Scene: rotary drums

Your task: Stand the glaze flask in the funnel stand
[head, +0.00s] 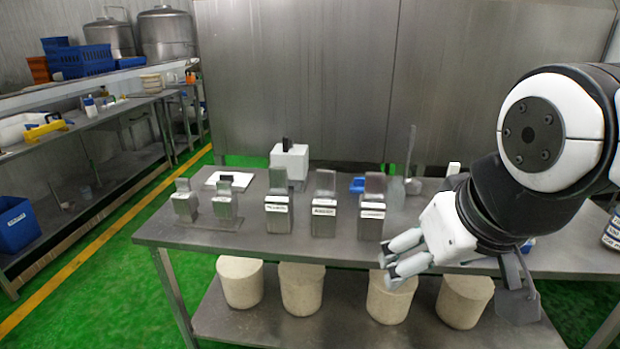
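Three grey metal containers with white labels stand upright in a row on the steel table: a left one (277,207), a middle one (323,208) and a right one (372,210). The labels are too small to read, so I cannot tell which is the glaze flask. Two smaller grey containers (184,203) (224,205) stand further left on a flat plate. A grey upright piece on a base (411,165) stands behind on the right; I cannot tell whether it is the funnel stand. My gripper (387,269) is open and empty near the table's front edge, right of the row.
A white box (290,160) and a small blue object (357,185) stand further back on the table (260,245). Several pale drums (302,288) sit on the lower shelf. A steel wall (300,70) closes the back. My arm hides part of the table's right side.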

